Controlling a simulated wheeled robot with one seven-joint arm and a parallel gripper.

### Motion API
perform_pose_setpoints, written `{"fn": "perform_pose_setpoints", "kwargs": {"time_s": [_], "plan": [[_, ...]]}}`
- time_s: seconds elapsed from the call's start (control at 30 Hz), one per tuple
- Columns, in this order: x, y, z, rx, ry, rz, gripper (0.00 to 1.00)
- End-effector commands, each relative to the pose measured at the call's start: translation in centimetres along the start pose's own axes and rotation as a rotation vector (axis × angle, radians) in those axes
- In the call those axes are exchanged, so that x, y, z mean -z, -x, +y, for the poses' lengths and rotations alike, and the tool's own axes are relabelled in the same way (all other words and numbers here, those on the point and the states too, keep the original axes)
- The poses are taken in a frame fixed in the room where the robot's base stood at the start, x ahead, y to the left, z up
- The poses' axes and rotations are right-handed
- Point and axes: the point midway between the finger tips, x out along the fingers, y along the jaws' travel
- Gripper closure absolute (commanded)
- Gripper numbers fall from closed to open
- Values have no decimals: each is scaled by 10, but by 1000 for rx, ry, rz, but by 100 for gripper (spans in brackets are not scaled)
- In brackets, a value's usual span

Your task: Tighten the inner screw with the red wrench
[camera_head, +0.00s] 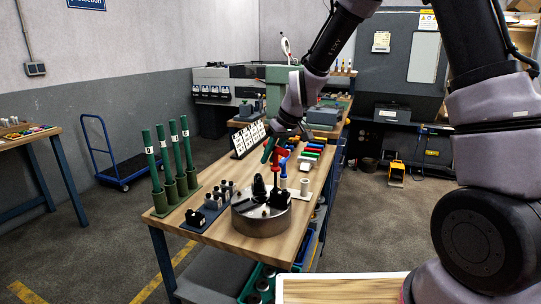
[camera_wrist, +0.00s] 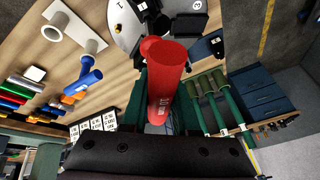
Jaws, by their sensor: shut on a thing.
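My gripper (camera_head: 271,150) is shut on the red wrench (camera_wrist: 166,82), with its green fingers on either side of the handle in the wrist view. In the head view the red wrench (camera_head: 277,178) hangs upright over the right part of the round metal chuck (camera_head: 258,222). The chuck, with black jaws and numbered labels, also shows at the top of the wrist view (camera_wrist: 128,32). The wrench's lower end is close to a black jaw (camera_head: 279,198); I cannot tell whether it touches. The inner screw cannot be made out.
Green cylinders (camera_head: 168,160) stand at the table's left edge. A dark tray of small parts (camera_head: 208,206) lies left of the chuck. Coloured blocks (camera_head: 312,152) lie behind.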

Motion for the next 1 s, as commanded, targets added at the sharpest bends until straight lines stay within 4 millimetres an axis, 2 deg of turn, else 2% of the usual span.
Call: {"fn": "perform_pose_setpoints", "kwargs": {"time_s": [0.53,0.8,1.0], "plan": [[-2,-5,1,-3,-9,1,100],[-2,-5,3,-81,-187,36,100],[-2,-4,6,-94,-224,44,100]]}}
